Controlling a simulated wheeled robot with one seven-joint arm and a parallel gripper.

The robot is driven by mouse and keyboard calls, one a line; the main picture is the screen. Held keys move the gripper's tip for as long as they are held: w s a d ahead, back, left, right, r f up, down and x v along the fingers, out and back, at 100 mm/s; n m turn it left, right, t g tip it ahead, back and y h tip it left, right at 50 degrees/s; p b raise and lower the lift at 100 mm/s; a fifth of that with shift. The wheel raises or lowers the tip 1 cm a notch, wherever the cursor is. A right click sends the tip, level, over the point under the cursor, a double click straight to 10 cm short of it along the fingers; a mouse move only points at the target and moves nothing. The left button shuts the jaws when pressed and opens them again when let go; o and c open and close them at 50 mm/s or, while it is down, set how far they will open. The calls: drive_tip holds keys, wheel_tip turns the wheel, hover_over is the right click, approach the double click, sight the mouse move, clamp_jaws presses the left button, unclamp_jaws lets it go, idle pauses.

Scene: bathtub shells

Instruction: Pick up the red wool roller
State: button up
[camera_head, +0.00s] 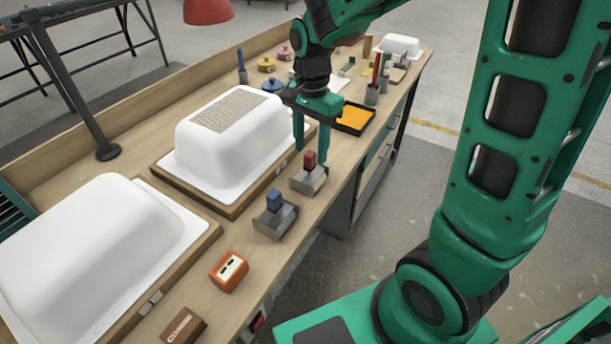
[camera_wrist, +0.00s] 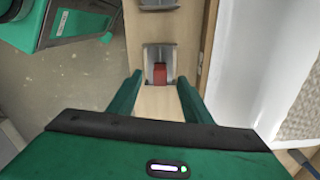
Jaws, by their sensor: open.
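The red wool roller (camera_head: 309,161) shows as a red block on a grey piece, standing on the bench near its front edge. In the wrist view its red block (camera_wrist: 159,73) lies between the lines of the two fingers, close to the level of their tips. My gripper (camera_head: 312,145) points down, open and empty, just above and around the sides of the red block in the head view. The wrist view shows my gripper (camera_wrist: 160,79) with both green fingers apart. I cannot tell whether a finger touches the roller.
A similar blue-topped roller (camera_head: 274,202) stands nearer along the bench. A white tub shell (camera_head: 222,150) on a wooden board is close on the left. An orange-filled black tray (camera_head: 355,118) and several tools lie beyond. An orange box (camera_head: 229,271) is nearer.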

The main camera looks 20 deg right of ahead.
sight(310, 153)
wheel_tip(310, 153, down, 4)
drive_tip(key=shift+a+f, duration=0.1)
drive_tip(key=shift+c, duration=0.3)
clamp_jaws()
wheel_tip(310, 153, up, 10)
drive_tip(key=shift+r, duration=0.1)
idle(0.4)
